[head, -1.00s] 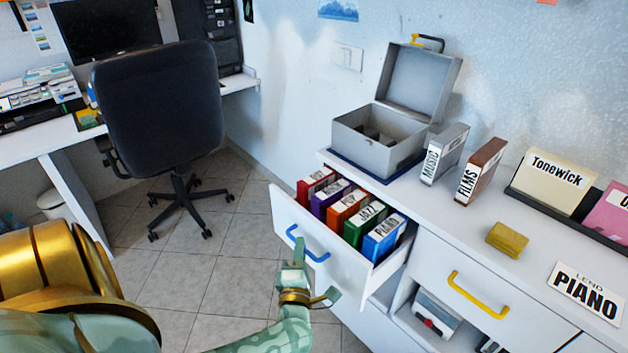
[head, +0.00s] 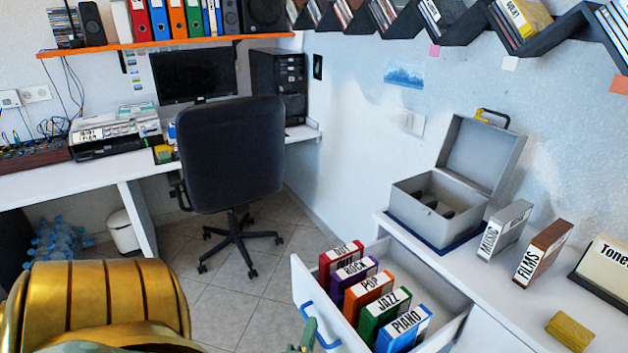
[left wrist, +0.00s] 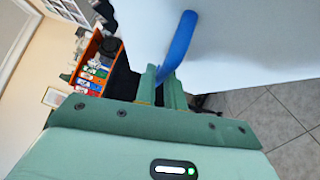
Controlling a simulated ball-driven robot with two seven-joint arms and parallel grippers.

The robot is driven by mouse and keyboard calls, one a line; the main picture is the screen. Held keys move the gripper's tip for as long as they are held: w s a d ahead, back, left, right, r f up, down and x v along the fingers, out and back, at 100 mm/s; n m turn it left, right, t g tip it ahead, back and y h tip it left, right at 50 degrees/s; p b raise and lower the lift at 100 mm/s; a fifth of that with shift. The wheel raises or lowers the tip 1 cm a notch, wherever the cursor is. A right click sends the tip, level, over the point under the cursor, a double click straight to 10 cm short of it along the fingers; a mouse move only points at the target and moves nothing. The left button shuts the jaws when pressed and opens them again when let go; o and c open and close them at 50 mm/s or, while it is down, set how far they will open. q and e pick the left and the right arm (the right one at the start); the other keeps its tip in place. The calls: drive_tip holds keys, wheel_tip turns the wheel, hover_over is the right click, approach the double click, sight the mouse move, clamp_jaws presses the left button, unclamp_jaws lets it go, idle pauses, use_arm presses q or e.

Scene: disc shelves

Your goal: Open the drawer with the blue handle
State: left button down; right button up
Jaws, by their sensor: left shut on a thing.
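The blue handle (head: 316,322) is on the white front of a drawer (head: 300,285). The drawer stands well out from the white cabinet, and bare interior shows behind its contents. My left gripper (head: 304,338) is at the handle, at the bottom edge of the head view, mostly cut off. In the left wrist view the fingers (left wrist: 161,88) are shut around the blue handle bar (left wrist: 178,48), close to the white drawer front. My right gripper is not in view.
Labelled disc boxes (head: 371,300) stand in a row in the drawer. An open grey metal box (head: 420,222), a grey MUSIC box (head: 505,230) and a brown FILMS box (head: 543,250) stand on the cabinet top. An office chair (head: 230,155) is behind; floor between is clear.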

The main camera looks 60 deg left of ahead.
use_arm(q)
drive_tip(key=shift+d+f, duration=0.1)
drive_tip(key=c, duration=1.5)
unclamp_jaws()
drive_tip(key=p+v, duration=0.1)
drive_tip(key=v, duration=1.5)
drive_tip(key=shift+s, duration=0.15)
